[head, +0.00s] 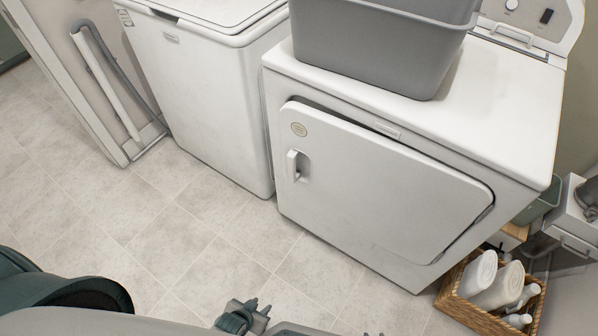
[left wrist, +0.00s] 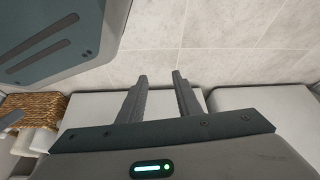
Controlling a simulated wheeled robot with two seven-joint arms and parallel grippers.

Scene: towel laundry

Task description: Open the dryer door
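The white dryer (head: 350,225) stands right of centre in the head view. Its door (head: 385,185) looks shut, with a dark seam along its upper and right edges. The door handle (head: 292,165) is a small white vertical grip at the door's left side. My left gripper (head: 243,314) is low at the bottom edge of the head view, well short of the door and apart from it. In the left wrist view its two fingers (left wrist: 160,75) are spread with nothing between them. Only a tiny dark tip, possibly my right gripper (head: 374,334), shows at the bottom edge.
A grey laundry basket (head: 375,50) sits on the dryer. A white washer (head: 205,85) stands to its left. A wicker basket of bottles (head: 462,308) is on the floor by the dryer's right front corner. The tiled floor (head: 190,220) before the machines is clear.

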